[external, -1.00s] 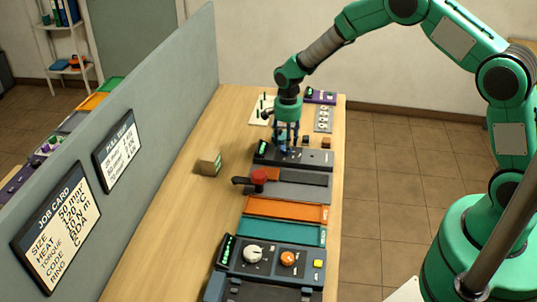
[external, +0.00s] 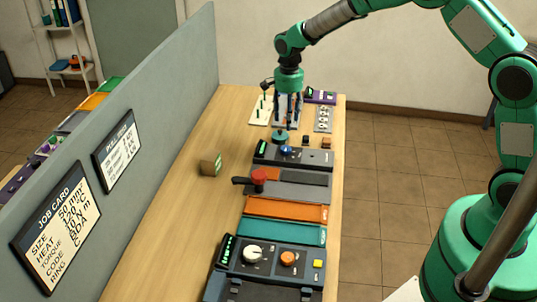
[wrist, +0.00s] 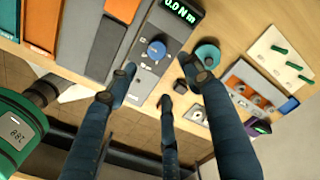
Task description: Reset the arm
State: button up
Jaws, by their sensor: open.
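My gripper (external: 287,118) hangs open and empty above the far part of the bench, fingers pointing down. In the wrist view its dark fingers (wrist: 165,85) are spread with nothing between them. Below it is a dark grey torque station (external: 265,153) with a blue knob (external: 287,150); the wrist view shows this knob (wrist: 157,49) and a green display (wrist: 180,10) reading 0.0 N m. A small round teal piece (external: 280,136) sits just beyond the station, apart from the knob. It also shows in the wrist view (wrist: 207,55).
A cardboard-coloured block (external: 210,164) and a red-knobbed tool (external: 259,177) lie nearer. Orange (external: 285,210) and teal (external: 282,233) trays and a knobbed control panel (external: 272,260) follow. A pegboard (external: 261,110) stands at the far end. A grey partition (external: 170,100) borders the left.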

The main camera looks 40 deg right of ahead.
dwell(0.5)
jog(key=s+d+r+n+t+b, duration=0.1)
jog(key=s+d+r+n, duration=0.3)
jog(key=s+r, duration=0.7)
jog(key=s+d+r+n+t+b, duration=0.1)
jog(key=s+d+r+n+t, duration=0.1)
jog(key=s+d+r, duration=0.65)
jog(key=s+d+r+n+t+b, duration=0.1)
jog(key=s+r+n, duration=0.2)
jog(key=s, duration=1)
jog(key=s+d+r+n+t+b, duration=0.1)
jog(key=s+r+n, duration=0.2)
jog(key=s, duration=0.9)
jog(key=shift+s+d+t, duration=0.3)
jog(key=shift+s+d, duration=0.1)
